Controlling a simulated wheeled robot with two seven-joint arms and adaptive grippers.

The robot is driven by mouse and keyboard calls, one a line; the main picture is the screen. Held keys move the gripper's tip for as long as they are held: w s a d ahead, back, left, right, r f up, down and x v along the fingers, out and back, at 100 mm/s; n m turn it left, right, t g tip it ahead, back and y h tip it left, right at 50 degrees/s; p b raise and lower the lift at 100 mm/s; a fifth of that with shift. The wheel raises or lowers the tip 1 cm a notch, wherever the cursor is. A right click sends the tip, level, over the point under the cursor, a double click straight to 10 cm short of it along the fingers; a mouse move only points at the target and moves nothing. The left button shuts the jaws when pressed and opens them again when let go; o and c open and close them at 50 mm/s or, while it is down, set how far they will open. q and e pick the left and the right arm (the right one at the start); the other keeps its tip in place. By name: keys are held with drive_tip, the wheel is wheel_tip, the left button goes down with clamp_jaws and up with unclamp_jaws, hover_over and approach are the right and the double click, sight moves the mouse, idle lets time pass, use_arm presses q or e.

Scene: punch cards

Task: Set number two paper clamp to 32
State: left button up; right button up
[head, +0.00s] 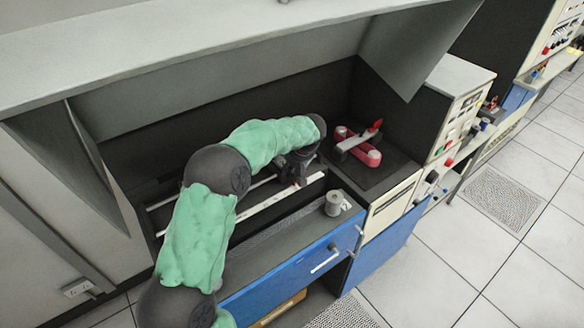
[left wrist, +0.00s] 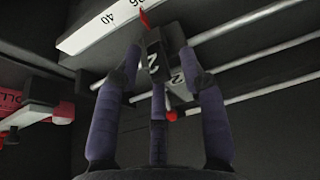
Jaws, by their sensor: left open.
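The number two paper clamp (left wrist: 153,60) is a dark block marked "2" in the left wrist view. It sits by the white number scale (left wrist: 100,27), which shows "40" and, partly cut off, what looks like "36". A red pointer (left wrist: 143,18) on the clamp lies close to the "36". My left gripper (left wrist: 158,68) is open, with its fingers on both sides of the clamp; I cannot tell whether they touch it. My right gripper is not in view.
Metal rods (left wrist: 250,47) run beside the scale. A red-pink mechanism (head: 359,148) stands to the right in the head view. A grey cylinder (head: 334,201) stands on the front ledge above a blue drawer (head: 290,270). A grey panel (head: 200,38) overhangs the recess.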

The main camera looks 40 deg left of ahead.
use_arm(q)
clamp_jaws()
drive_tip(key=shift+s+a+b, duration=0.15)
drive_tip(key=shift+s+b, duration=0.15)
drive_tip(key=shift+s, duration=0.1)
drive_tip(key=shift+s+a+b, duration=0.2)
drive_tip(key=shift+s+b, duration=0.2)
drive_tip(key=shift+s, duration=0.4)
drive_tip(key=shift+s+a+b, duration=0.2)
drive_tip(key=shift+s+b, duration=0.15)
drive_tip(key=shift+s, duration=0.4)
unclamp_jaws()
drive_tip(key=shift+r, duration=0.1)
drive_tip(key=v, duration=1.2)
